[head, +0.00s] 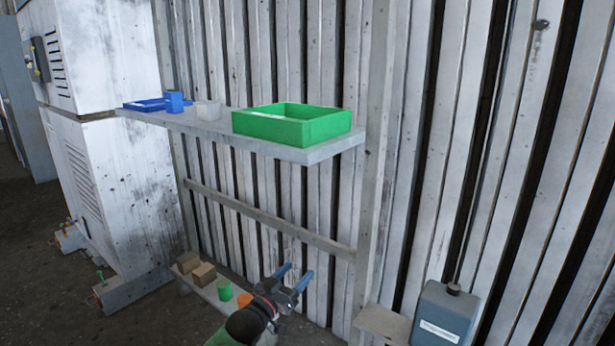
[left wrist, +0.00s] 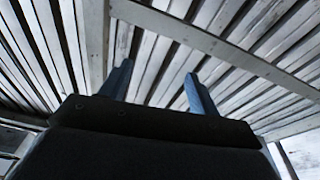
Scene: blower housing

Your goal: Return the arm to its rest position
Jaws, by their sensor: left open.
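My left gripper (head: 293,277) is low in the middle of the head view, with its two blue fingers apart and nothing between them. It is in front of the slatted wall, below the upper shelf and beside the low shelf. In the left wrist view the open fingers (left wrist: 158,90) point toward the slatted wall, with empty space between them. Part of my left arm shows at the bottom of the head view. My right gripper is in neither view.
The upper shelf (head: 210,128) holds a green tray (head: 290,124), a white cup (head: 208,110), a blue block (head: 174,102) and a blue tray (head: 143,105). Brown boxes (head: 203,274), a green cup (head: 224,289) and an orange item (head: 244,299) are low down. A grey canister (head: 443,314) stands right.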

